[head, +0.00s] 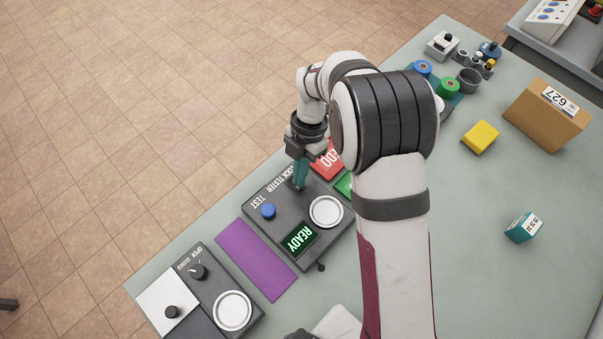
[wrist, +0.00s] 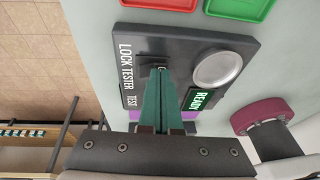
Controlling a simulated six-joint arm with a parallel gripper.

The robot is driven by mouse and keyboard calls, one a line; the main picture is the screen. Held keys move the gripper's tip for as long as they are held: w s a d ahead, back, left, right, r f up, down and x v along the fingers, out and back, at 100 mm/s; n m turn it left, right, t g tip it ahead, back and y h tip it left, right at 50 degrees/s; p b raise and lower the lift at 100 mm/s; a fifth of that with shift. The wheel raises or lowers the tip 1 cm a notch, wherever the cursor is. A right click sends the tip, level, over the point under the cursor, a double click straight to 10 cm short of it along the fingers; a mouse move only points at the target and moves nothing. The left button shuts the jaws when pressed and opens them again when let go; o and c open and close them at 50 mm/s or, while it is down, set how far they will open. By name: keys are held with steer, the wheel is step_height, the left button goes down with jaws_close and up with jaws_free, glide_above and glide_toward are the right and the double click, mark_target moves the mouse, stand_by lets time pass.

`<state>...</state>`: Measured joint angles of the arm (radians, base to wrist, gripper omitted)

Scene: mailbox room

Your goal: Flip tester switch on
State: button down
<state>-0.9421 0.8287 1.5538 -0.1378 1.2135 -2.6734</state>
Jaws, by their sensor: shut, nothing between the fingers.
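The lock tester (head: 287,262) is a dark box on the table with a blue TEST button (head: 268,211), a round silver plate (head: 326,211) and a display (head: 300,239) lit green with READY. In the wrist view the tester (wrist: 140,30) shows its LOCK TESTER label, the silver plate (wrist: 218,68) and the display (wrist: 200,98). My gripper (head: 300,184) is shut and empty, with its teal fingertips at the tester's upper part. In the wrist view the fingertips (wrist: 158,72) are at a small dark switch (wrist: 155,66), mostly hidden; I cannot tell whether they touch it.
A purple mat (head: 256,260) and a second dark box with a knob (head: 210,290) lie to the left of the tester. Red (head: 326,160) and green (head: 344,185) trays sit beyond it, partly behind my arm. A cardboard box (head: 546,115), yellow block (head: 480,137) and teal cube (head: 524,228) stand at right.

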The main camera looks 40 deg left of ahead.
steer(key=shift+a, duration=0.4)
steer(key=shift+r, duration=0.1)
steer(key=shift+r, duration=0.25)
step_height(320, 180, up, 13)
steer(key=w+d, duration=0.2)
steer(key=w, duration=0.1)
steer(key=shift+f, duration=0.1)
